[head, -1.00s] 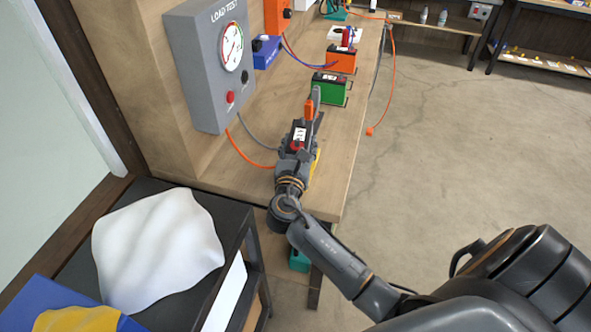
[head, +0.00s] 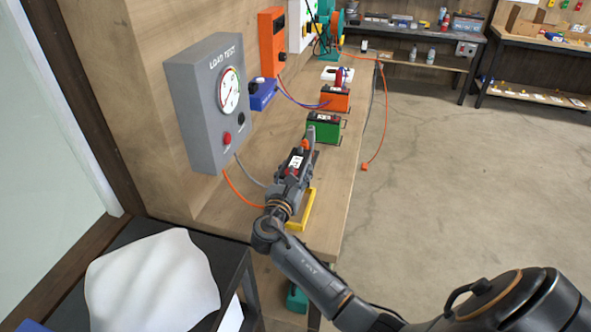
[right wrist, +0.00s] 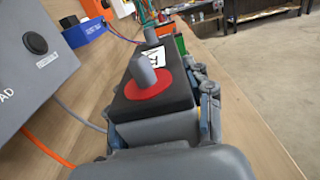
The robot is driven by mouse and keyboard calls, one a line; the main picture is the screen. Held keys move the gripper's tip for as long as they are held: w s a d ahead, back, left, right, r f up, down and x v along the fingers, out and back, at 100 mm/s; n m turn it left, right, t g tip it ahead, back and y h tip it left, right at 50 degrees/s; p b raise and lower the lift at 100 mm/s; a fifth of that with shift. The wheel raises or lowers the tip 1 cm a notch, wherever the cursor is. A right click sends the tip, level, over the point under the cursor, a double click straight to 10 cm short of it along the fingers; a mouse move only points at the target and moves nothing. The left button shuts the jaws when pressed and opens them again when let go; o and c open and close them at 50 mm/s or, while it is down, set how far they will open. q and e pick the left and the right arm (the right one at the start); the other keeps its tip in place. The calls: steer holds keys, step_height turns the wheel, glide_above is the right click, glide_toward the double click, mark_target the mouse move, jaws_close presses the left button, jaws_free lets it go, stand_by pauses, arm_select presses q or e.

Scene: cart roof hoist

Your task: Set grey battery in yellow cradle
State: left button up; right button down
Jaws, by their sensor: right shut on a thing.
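The grey battery (head: 296,163), with a black top, a white label and a red ring around a terminal, is held by my right gripper (head: 291,176). The right wrist view shows the battery's black top (right wrist: 158,98) and grey body up close, with a finger on its right side. The yellow cradle (head: 303,212) lies on the bench near its front edge, just below the gripper in the head view. It is partly hidden by my gripper and arm. I cannot tell how high the battery is above the bench. My left gripper is not in view.
A grey load test box (head: 207,110) is on the wall at left, with orange and grey cables below it. A green battery (head: 322,128) and an orange battery (head: 335,99) stand farther along the bench (head: 340,185). A white cloth (head: 150,280) lies on a dark cart.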

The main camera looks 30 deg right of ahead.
steer(key=shift+f+b, duration=1.6)
steer(key=shift+f, duration=0.55)
steer(key=shift+r+p, duration=0.2)
steer(key=shift+p, duration=0.25)
steer(key=shift+p, duration=0.65)
steer(key=shift+f+b, duration=1.25)
steer(key=shift+f, duration=0.7)
stand_by(0.4)
steer(key=shift+c, duration=2.3)
jaws_free()
steer(key=shift+s+a, duration=0.1)
steer(key=shift+s+f, duration=0.1)
steer(key=shift+f, duration=0.2)
steer(key=v, duration=1.2)
steer(key=shift+r, duration=0.25)
